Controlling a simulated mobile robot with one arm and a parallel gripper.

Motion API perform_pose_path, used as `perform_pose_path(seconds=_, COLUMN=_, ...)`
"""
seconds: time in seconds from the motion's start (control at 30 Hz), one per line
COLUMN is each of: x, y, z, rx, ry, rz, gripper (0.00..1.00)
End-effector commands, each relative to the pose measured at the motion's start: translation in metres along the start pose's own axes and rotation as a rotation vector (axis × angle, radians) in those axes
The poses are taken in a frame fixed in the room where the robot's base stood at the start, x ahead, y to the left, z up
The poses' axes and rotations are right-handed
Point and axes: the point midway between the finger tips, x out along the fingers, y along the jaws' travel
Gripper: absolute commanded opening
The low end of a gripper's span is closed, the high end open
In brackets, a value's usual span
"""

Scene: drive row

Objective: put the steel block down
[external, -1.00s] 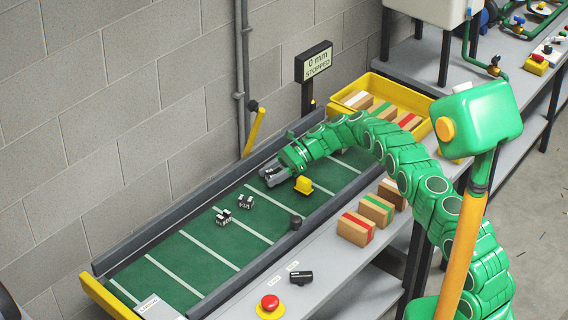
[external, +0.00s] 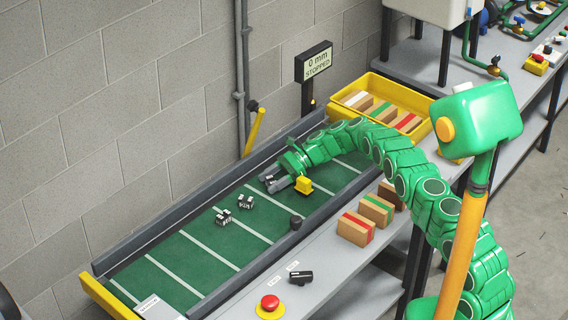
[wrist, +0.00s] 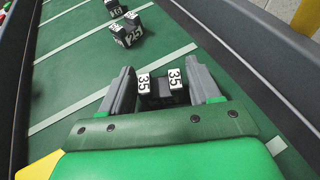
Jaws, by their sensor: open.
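A dark steel block (wrist: 161,91) with white "35" labels stands between my fingers in the wrist view. It appears to rest on the green belt (wrist: 75,62). My gripper (wrist: 165,88) is open, with one grey finger on each side of the block and visible gaps between. In the external view my gripper (external: 275,184) is low over the belt near its middle, and the block (external: 269,180) is mostly hidden between the fingers.
More dark numbered blocks stand farther along the belt, one (external: 223,217) and another (external: 246,202). A yellow piece (external: 303,185) is close beside my gripper. The sign (external: 318,62) reads "0 mm STOPPED".

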Motion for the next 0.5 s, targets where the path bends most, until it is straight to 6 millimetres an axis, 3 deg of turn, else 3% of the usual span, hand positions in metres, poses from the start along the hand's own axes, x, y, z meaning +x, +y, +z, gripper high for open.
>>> perform_pose_path(seconds=0.17, x=-0.014, y=-0.001, z=0.002, rx=0.000, ry=0.000, rz=-0.003, gripper=0.62)
perform_pose_path(seconds=0.5, x=-0.076, y=-0.001, z=0.003, rx=-0.002, ry=-0.001, rz=-0.002, gripper=0.62)
